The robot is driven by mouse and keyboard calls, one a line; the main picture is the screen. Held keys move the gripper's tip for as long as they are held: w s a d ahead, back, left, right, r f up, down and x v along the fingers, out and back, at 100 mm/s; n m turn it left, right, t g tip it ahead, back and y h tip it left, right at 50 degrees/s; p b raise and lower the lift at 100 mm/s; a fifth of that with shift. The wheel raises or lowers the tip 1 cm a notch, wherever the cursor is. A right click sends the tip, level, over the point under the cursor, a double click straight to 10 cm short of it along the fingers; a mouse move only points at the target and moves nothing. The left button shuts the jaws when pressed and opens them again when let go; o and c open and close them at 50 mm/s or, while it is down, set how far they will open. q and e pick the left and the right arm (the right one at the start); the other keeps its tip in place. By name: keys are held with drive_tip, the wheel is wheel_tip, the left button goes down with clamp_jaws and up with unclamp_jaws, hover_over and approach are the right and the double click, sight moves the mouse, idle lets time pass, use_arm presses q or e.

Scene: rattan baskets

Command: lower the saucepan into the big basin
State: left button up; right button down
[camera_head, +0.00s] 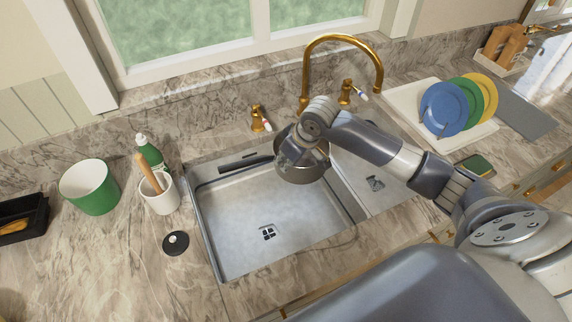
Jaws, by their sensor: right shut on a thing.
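The steel saucepan (299,174) with a dark handle (245,161) is over the back right part of the big basin (237,215), near the divider. Its handle points left. My right gripper (291,158) comes down on the pan from above and is shut on it; the wrist hides much of the pan and the exact grip. I cannot tell whether the pan touches the basin floor. The basin is otherwise empty, with its drain (267,233) in plain view. My left gripper is not in view.
A gold faucet (343,40) with two handles stands behind the sink. The smaller basin (376,184) lies right of the divider. A white crock (159,194), green bottle (150,154), green pot (90,187) and dark stopper (175,243) stand left. Plates (443,109) stand on the right.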

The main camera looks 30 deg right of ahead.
drive_tip(key=shift+w+r, duration=0.1)
drive_tip(key=shift+w, duration=0.05)
drive_tip(key=shift+s, duration=0.2)
drive_tip(key=shift+f+b, duration=5.65)
drive_tip(key=shift+f, duration=6.55)
drive_tip(key=c, duration=1.7)
unclamp_jaws()
drive_tip(key=shift+s+f, duration=0.1)
drive_tip(key=v, duration=1.2)
